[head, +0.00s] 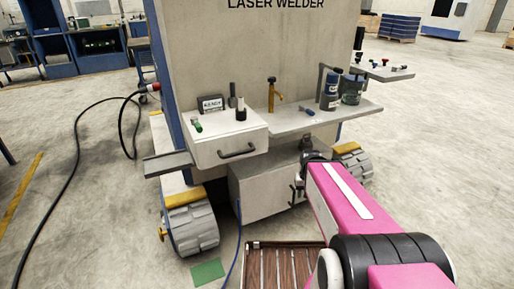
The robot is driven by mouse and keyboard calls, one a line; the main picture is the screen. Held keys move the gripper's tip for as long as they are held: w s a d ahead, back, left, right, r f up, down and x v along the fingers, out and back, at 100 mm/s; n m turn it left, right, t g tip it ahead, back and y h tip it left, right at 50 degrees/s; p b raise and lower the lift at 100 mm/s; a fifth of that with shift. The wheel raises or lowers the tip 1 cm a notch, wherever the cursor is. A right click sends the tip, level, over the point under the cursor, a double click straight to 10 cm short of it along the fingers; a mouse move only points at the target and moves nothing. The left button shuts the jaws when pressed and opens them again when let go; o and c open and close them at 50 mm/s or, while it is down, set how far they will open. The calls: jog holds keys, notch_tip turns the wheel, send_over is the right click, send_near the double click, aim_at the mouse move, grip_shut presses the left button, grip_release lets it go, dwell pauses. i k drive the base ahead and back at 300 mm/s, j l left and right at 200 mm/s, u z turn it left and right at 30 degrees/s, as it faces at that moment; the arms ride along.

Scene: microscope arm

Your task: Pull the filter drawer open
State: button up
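A pale grey drawer (203,157) with a dark bar handle (237,152) on its front is set in the "LASER WELDER" machine, left of centre; I take it to be the filter drawer. Its box stands out in front of the shelf beside it. My pink arm reaches in from the lower right, and my gripper (298,192) is at its far end, right of and lower than the handle, apart from it. The gripper is small, dark and partly hidden by the arm, so its fingers cannot be made out. Nothing is seen in it.
Small items, including a labelled box (212,103), sit above the drawer. A shelf (290,124) to its right holds bottles (331,93) and a brass-coloured tool (273,95). A lower grey box (265,195) and grey rollers (192,222) stand beneath. Open floor lies left; a black cable (76,160) crosses it.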

aim_at(223, 149)
jog(key=u, duration=0.85)
